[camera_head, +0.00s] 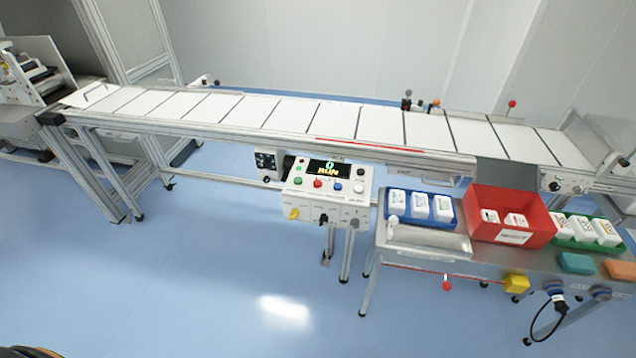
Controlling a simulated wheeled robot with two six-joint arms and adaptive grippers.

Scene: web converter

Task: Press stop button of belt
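A white control box (325,190) stands on legs in front of the conveyor belt (265,113). Its sloped top has a dark display (329,168) with a green digit that looks like 0 and small yellow text. Below the display sit a green button, a red button (318,184), a blue button (337,187) and a pale knob (358,188). Labels are too small to read. The belt carries white panels split by dark lines. Neither gripper is in view.
A metal table (480,262) stands right of the control box, holding a blue tray (400,206), an open red bin (511,203) and a green tray (575,243) with white packs. A machine (30,80) stands at far left. The blue floor before the box is clear.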

